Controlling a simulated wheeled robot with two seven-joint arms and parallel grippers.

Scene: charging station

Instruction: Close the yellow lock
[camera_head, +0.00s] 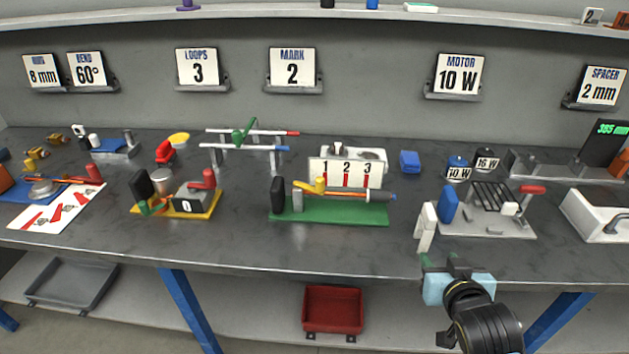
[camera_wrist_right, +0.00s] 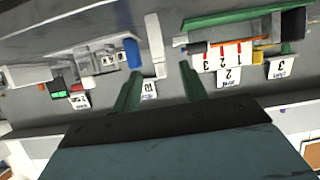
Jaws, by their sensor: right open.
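A small yellow lever (camera_head: 313,186), the likeliest yellow lock, sits on a green-based fixture (camera_head: 345,215) at the middle of the bench. It lies beside a grey block, near a dark rod with an orange part, in front of a white 1-2-3 scale (camera_head: 345,172). Whether it is latched is too small to tell. In the right wrist view, the green base (camera_wrist_right: 232,16) shows upside down at the upper right. My right gripper (camera_head: 440,259) is open and empty at the bench's front edge, right of and nearer than the fixture. My left gripper is out of view.
A white upright stand (camera_head: 427,228) is just beyond my right gripper, with a grey fixture (camera_head: 490,222) holding a blue block and red handle behind it. A yellow-based fixture (camera_head: 150,209) stands left. The bench front between the green base and white stand is clear.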

